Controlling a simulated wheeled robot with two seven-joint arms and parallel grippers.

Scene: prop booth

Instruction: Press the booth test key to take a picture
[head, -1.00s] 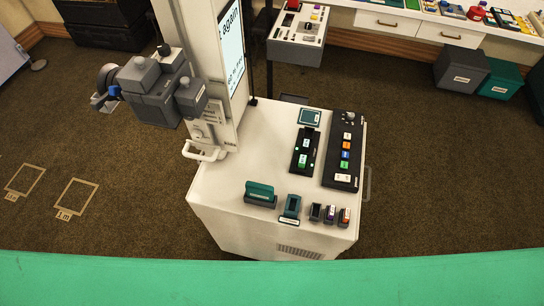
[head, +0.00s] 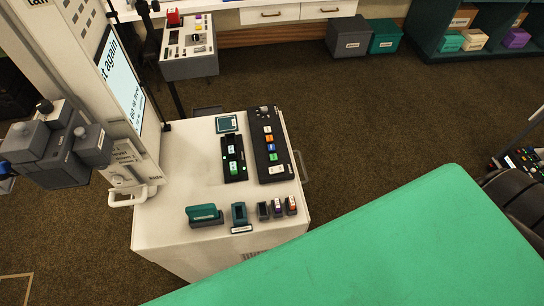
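A white cabinet (head: 180,225) stands in the middle of the head view. On its top, a long black panel (head: 283,172) carries a knob and a column of white, orange, blue and green keys. A smaller black panel (head: 243,148) beside it has green and pale keys. The key labels are too small to read, so I cannot tell which is the test key. A tall post with a lit screen (head: 121,72) rises at the cabinet's left; its visible text includes "again". A grey camera-like unit (head: 60,150) is mounted on the post. Neither gripper is in view.
A green block (head: 202,215) and several small holders stand along the cabinet's front edge. A flat green surface (head: 400,240) covers the lower right. A grey console (head: 190,65) stands behind. Grey (head: 348,36) and teal (head: 385,34) bins sit farther back.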

